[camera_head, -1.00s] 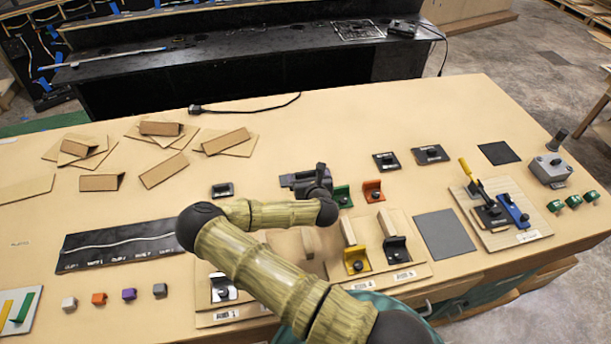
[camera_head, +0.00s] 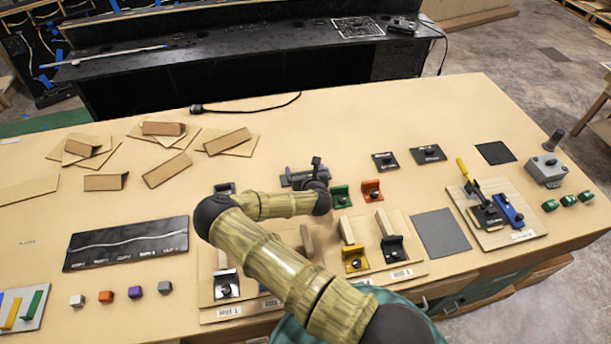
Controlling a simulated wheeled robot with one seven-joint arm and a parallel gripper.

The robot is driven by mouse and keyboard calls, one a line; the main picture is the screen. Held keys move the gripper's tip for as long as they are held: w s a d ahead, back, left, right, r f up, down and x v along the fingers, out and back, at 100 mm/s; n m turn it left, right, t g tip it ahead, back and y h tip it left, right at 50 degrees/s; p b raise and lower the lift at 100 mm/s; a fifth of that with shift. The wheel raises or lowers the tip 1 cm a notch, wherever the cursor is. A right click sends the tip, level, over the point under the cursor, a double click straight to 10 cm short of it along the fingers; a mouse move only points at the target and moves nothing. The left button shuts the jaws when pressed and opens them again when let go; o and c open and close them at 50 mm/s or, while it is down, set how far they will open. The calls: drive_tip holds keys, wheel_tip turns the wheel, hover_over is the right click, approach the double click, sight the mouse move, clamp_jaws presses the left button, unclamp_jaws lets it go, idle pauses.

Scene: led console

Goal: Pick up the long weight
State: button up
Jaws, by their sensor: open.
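My gripper (camera_head: 300,180) is dark and open over the middle of the table, beyond the green block (camera_head: 340,196) and to its left. Its fingers are small and partly merge with dark shapes around them. I cannot tell whether anything lies between them. No thing is clearly recognisable as the long weight. Long wooden bars (camera_head: 346,230) stand on the light boards in front of the gripper, behind a yellow bracket (camera_head: 355,260) and a black one (camera_head: 393,249). My arm hides part of these boards and some of the table.
Folded cardboard pieces (camera_head: 167,168) lie at the back left. A black panel (camera_head: 125,243) and several small cubes (camera_head: 136,292) are at the left. A lever board (camera_head: 497,212) and a grey box (camera_head: 545,170) stand at the right. A grey mat (camera_head: 440,232) is flat and bare.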

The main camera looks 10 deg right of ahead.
drive_tip(key=c, duration=1.4)
drive_tip(key=shift+r, duration=0.1)
wheel_tip(320, 180, up, 10)
drive_tip(key=b, duration=0.3)
